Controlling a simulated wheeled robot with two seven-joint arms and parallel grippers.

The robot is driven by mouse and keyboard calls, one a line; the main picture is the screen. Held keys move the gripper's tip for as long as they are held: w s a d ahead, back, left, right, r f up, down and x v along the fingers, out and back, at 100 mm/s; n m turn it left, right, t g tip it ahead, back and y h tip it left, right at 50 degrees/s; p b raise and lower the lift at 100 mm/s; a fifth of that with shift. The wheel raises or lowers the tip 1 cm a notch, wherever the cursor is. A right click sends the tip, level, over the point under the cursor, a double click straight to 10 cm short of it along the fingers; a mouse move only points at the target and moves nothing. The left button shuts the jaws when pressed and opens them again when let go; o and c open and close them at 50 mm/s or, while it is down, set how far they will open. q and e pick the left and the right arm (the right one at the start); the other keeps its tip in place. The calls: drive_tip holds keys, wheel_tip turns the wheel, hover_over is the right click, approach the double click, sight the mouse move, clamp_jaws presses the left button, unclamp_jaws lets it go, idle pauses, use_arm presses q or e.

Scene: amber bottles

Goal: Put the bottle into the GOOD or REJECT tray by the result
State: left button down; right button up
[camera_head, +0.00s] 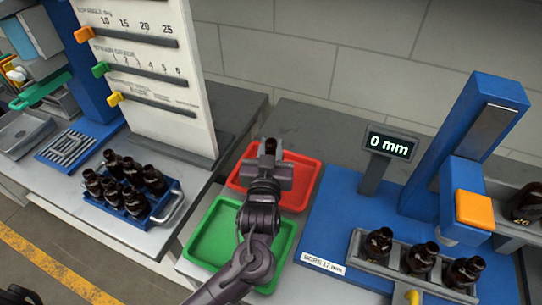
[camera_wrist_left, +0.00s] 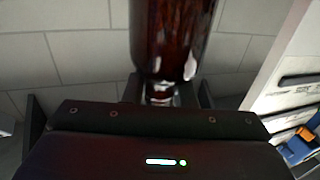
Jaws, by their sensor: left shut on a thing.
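My left gripper (camera_head: 266,168) is over the red tray (camera_head: 306,186) and is shut on an amber bottle (camera_wrist_left: 172,40). In the head view only a small dark part of this bottle (camera_head: 269,147) shows past the fingers. In the wrist view the bottle fills the top middle, and its far end is cut off. The green tray (camera_head: 203,248) lies in front of the red one, partly under my left arm, and looks empty. A display (camera_head: 391,144) reads 0 mm. I see no tray lettering. My right gripper is not in view.
A blue carrier (camera_head: 168,206) with several amber bottles stands at left. A grey rack (camera_head: 395,275) with 3 bottles is at right, before a blue gauge stand (camera_head: 475,140). Another bottle (camera_head: 524,205) is at the right edge. A tall scale board (camera_head: 150,65) stands behind the carrier.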

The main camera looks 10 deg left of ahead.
use_arm(q)
wheel_tip(320, 180, down, 3)
drive_tip(key=shift+f, duration=0.3)
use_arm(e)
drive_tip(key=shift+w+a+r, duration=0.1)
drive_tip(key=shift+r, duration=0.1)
use_arm(q)
drive_tip(key=shift+f, duration=0.1)
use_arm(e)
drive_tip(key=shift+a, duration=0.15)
use_arm(q)
drive_tip(key=c, duration=1.2)
unclamp_jaws()
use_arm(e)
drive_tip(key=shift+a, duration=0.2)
use_arm(q)
drive_tip(key=shift+s, duration=0.15)
drive_tip(key=s, duration=0.4)
drive_tip(key=s+b, duration=0.1)
drive_tip(key=s, duration=0.3)
drive_tip(key=s+d+b, duration=0.1)
drive_tip(key=s, duration=0.2)
drive_tip(key=shift+s, duration=0.4)
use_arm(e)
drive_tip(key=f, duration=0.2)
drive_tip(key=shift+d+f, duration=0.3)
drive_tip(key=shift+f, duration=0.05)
